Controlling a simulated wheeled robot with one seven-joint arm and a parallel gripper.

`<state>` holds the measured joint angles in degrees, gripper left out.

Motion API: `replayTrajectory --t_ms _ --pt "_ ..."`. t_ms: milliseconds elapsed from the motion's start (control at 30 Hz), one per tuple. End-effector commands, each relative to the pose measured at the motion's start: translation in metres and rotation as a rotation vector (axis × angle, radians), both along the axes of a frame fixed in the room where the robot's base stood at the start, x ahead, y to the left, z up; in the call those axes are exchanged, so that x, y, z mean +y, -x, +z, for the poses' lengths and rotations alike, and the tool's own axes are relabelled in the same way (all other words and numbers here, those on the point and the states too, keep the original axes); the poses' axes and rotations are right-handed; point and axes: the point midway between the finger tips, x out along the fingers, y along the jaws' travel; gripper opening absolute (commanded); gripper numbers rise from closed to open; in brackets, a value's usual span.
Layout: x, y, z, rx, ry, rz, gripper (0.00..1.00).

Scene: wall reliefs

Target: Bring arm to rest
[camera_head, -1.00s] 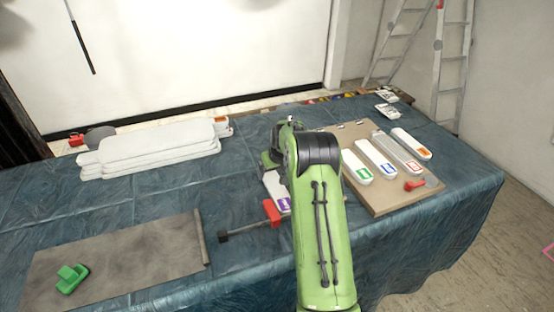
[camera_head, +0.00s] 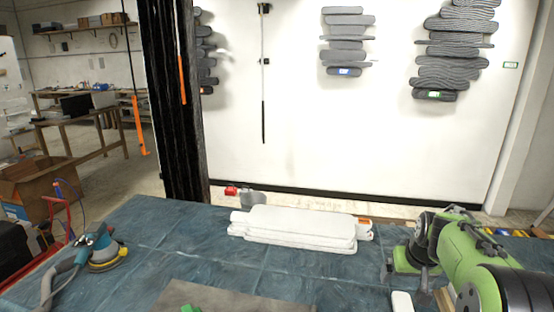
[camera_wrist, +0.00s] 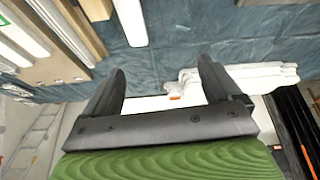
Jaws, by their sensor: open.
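My arm (camera_head: 465,262) is green and black and reaches in from the lower right in the head view. My gripper (camera_head: 408,272) is at its end, above the blue-covered table (camera_head: 212,262). In the wrist view my gripper (camera_wrist: 160,82) has two dark fingers spread wide with nothing between them. A white piece (camera_head: 402,302) lies on the table just below the gripper in the head view. A white bar (camera_wrist: 130,20) also shows beyond the fingertips in the wrist view.
A stack of white slabs (camera_head: 295,228) lies at the table's back. A sander (camera_head: 100,250) is at the left. Grey reliefs (camera_head: 347,42) hang on the white wall. A black post (camera_head: 178,100) stands behind the table. The table between sander and slabs is clear.

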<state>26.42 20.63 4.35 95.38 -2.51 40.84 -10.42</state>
Motion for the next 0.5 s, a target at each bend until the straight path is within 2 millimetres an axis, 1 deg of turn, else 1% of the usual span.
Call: replayTrajectory --t_ms 33,100,167,200,267,300,333,367,400,467,500 --pt "0.022 0.016 0.024 -0.009 0.009 0.020 0.91" --pt "0.050 0.042 0.047 -0.015 0.015 0.042 0.91" --pt "0.072 0.066 0.063 -0.021 0.019 0.060 0.91" --pt "0.086 0.083 0.072 -0.027 0.020 0.071 0.91" --pt "0.104 0.110 0.083 -0.034 0.021 0.087 0.91" --pt "0.115 0.129 0.088 -0.040 0.021 0.097 0.91" --pt "0.123 0.143 0.091 -0.045 0.019 0.104 0.91" --pt "0.130 0.157 0.093 -0.049 0.018 0.113 0.91" --pt "0.139 0.176 0.095 -0.055 0.015 0.125 0.91" --pt "0.150 0.204 0.095 -0.065 0.009 0.140 0.91" --pt "0.156 0.221 0.093 -0.070 0.004 0.150 0.91"
